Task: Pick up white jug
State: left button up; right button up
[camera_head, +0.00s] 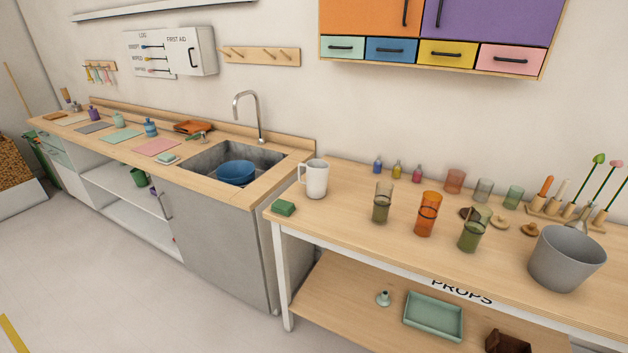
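A white jug (316,180) stands upright near the left end of the wooden prop table (345,220). Its handle faces left, toward the sink. A green sponge (283,208) lies to its front left, close to the table's left edge. Neither of my grippers shows in the head view, and nothing touches the jug.
Several coloured glasses, such as an orange one (427,214), and a grey bucket (566,258) stand right of the jug. Small bottles (397,170) are behind. A sink (215,165) with a blue bowl (236,172) is to the left. Floor in front is clear.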

aim_at(317, 170)
jog(key=z, duration=0.55)
jog(key=i+j+z, duration=0.3)
jog(key=j, duration=0.2)
jog(key=j+z, duration=0.3)
jog(key=j, duration=0.2)
jog(key=i+j+z, duration=0.25)
jog(key=j, duration=0.35)
jog(key=j+z, duration=0.3)
jog(key=j, duration=0.3)
